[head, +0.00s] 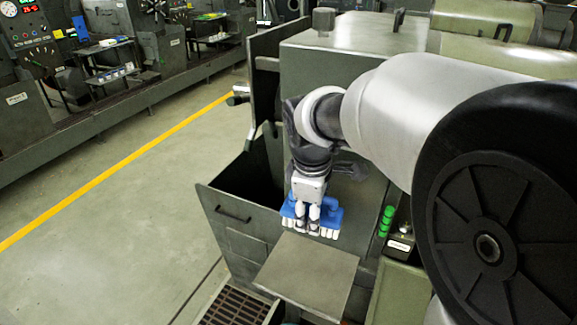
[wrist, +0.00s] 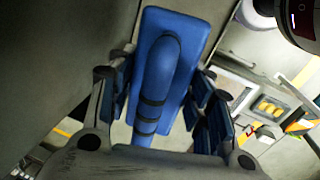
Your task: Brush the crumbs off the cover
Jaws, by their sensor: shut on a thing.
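My gripper (head: 312,215) is shut on a blue brush (head: 335,217) with white bristle tufts that point down. In the wrist view the brush's long blue back and dark-banded handle (wrist: 160,75) lie between the fingers of my gripper (wrist: 155,100). The cover appears to be the flat grey-green plate (head: 308,275) in front of the machine. The brush is at the plate's far edge; whether the bristles touch it I cannot tell. I can make out no crumbs on the plate at this size.
An open grey bin with a handle (head: 235,213) stands left of the brush. Green buttons (head: 386,221) and a small dark box (head: 401,240) are close on the right. A brown floor grating (head: 232,308) lies below left. The floor left of the machine is clear.

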